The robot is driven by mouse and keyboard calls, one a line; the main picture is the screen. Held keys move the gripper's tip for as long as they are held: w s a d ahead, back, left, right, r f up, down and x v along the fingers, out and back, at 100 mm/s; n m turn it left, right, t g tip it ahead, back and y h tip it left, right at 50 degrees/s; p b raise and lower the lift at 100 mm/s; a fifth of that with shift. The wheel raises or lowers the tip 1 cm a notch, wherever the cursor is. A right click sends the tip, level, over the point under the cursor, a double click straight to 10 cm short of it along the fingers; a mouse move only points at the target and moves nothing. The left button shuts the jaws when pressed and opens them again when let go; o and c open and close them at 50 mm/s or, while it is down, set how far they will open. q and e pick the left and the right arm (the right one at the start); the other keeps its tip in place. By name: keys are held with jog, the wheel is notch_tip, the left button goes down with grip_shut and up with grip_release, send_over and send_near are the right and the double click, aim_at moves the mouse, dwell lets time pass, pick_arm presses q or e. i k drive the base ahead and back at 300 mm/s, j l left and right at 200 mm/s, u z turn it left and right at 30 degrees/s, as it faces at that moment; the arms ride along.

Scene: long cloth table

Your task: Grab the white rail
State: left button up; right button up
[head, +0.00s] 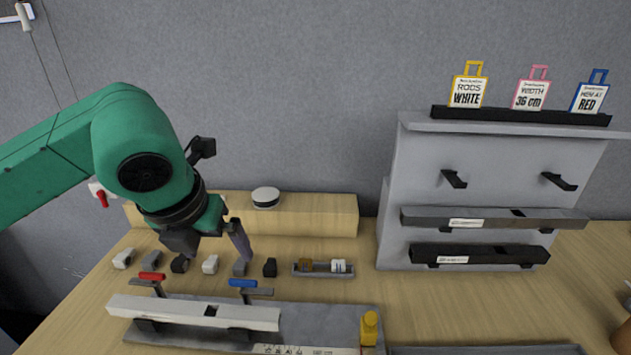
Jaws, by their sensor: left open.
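The white rail (180,312) lies lengthwise at the front left, on dark supports above a grey plate. A dark notch shows near its middle. My left gripper (212,246) hangs over the table behind the rail, pointing down. It is open, with nothing seen between its fingers, and is apart from the rail. My right gripper is not in view.
Small white, grey and black blocks (210,265) stand in a row under my left gripper. Red (152,276) and blue (243,283) handles stand just behind the rail. A yellow bottle (369,329) stands right. A grey rack (415,165) holds grey and black rails.

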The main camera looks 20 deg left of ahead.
aim_at(171, 310)
jog(key=k+l, duration=0.25)
jog(key=k, duration=0.2)
jog(key=k+l, duration=0.25)
jog(key=k, duration=0.25)
jog(key=k+l, duration=0.25)
jog(key=k, duration=0.2)
